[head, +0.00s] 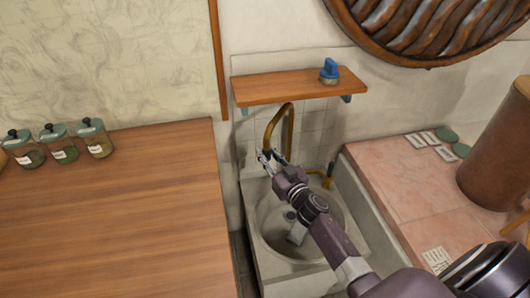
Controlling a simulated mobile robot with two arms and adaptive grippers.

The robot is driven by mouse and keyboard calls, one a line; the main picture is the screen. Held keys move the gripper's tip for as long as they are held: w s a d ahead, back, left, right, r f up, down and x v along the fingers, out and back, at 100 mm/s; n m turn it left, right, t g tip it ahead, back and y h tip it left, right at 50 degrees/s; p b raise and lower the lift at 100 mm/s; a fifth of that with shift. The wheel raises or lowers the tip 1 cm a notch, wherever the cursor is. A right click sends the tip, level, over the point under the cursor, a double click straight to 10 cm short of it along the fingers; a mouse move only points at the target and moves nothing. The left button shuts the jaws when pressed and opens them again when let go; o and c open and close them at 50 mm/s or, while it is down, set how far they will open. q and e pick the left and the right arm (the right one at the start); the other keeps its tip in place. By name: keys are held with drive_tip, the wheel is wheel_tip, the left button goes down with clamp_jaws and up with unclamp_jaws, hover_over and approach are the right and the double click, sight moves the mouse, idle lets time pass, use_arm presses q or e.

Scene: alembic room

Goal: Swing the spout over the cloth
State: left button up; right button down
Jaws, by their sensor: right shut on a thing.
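The brass spout (289,110) rises in a tall bend from the back of the stone sink (258,247), and its free end comes down at the left. My right gripper (267,157) reaches in from the lower right and is shut on the spout near that lower end. The fingers partly cover the contact. A pale grey piece (296,236) lies in the basin beside a dark round drain; it may be the cloth, but I cannot tell for sure. My arm hides part of the basin. My left gripper is not in view.
A short brass pipe or tap (321,178) sits at the sink's back right. A wooden shelf (285,88) with a blue-topped object (329,71) hangs above. A wooden counter (120,215) stands left, and a pink tiled counter (405,185) with a brown cylinder (495,150) right.

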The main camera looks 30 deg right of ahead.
drive_tip(key=s+d+n+g+y, duration=0.1)
drive_tip(key=s+d+n+y, duration=0.2)
drive_tip(key=s+d+y, duration=0.2)
drive_tip(key=shift+s+d+n+y, duration=0.4)
drive_tip(key=shift+s+d, duration=1.15)
drive_tip(key=shift+d, duration=2.2)
drive_tip(key=c, duration=1.7)
unclamp_jaws()
drive_tip(key=shift+d, duration=0.15)
drive_tip(key=shift+s, duration=0.1)
drive_tip(key=v, duration=1.2)
drive_tip(key=shift+r, duration=0.1)
